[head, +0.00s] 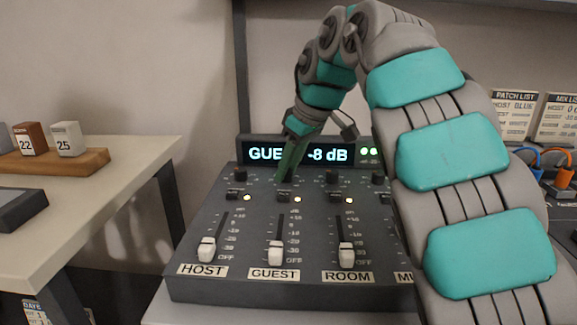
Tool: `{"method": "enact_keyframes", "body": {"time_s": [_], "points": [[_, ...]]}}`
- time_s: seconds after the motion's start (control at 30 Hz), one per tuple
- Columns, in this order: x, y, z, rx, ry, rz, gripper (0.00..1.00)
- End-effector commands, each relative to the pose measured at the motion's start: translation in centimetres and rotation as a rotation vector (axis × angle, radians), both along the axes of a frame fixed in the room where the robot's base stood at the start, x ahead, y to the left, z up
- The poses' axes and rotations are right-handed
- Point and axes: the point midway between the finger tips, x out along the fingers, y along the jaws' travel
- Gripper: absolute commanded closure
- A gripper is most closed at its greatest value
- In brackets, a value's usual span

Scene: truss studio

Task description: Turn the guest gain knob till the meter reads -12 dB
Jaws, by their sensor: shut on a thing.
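The grey mixer (195,232) stands on a table, with its meter (335,154) at the back showing "GUE" and "-8 dB"; my gripper covers part of the name. My gripper (286,176) comes down from above over the GUEST column. It is shut on the guest gain knob (285,181), which is mostly hidden by the fingers. The GUEST label (274,274) and the white guest fader (275,252) are below it in the same column.
The host knob (242,171) and room knob (332,176) stand close on either side of my gripper. White host (207,249) and room (346,255) faders are nearer. My arm hides the mixer's right part. A pale table (105,190) stands left.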

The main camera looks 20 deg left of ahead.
Motion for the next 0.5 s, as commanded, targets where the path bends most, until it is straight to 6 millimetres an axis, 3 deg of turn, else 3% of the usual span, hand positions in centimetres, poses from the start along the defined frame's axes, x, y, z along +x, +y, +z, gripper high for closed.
{"method": "enact_keyframes", "body": {"time_s": [0.03,0.23,0.5], "points": [[-0.01,0.00,0.00,0.000,0.000,0.000,0.76],[-0.01,0.00,0.00,0.000,0.000,0.000,0.99],[0.00,-0.01,0.00,0.000,0.001,0.001,1.00]]}}
